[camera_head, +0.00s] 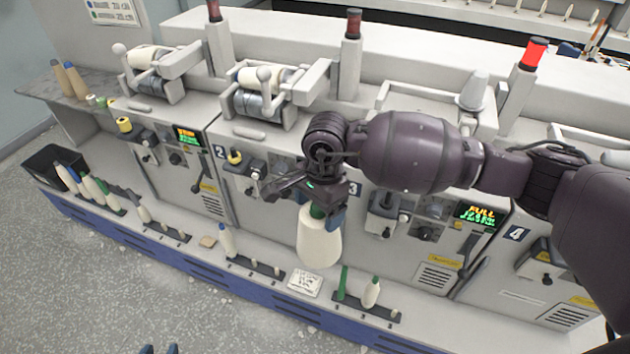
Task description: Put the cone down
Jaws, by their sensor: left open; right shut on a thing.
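The cream yarn cone (319,240) with a green tube top hangs upright in my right gripper (322,208), in front of machine 3. The gripper is shut on the cone's top and its arm comes in from the right. The cone appears to be above the white ledge (200,265), though the exact gap beneath it is hard to judge.
A peg strip (365,307) with a green tube (343,284) and a small green-topped bobbin (371,293) lies right of a paper note (305,282). A black bin (42,160) stands far left.

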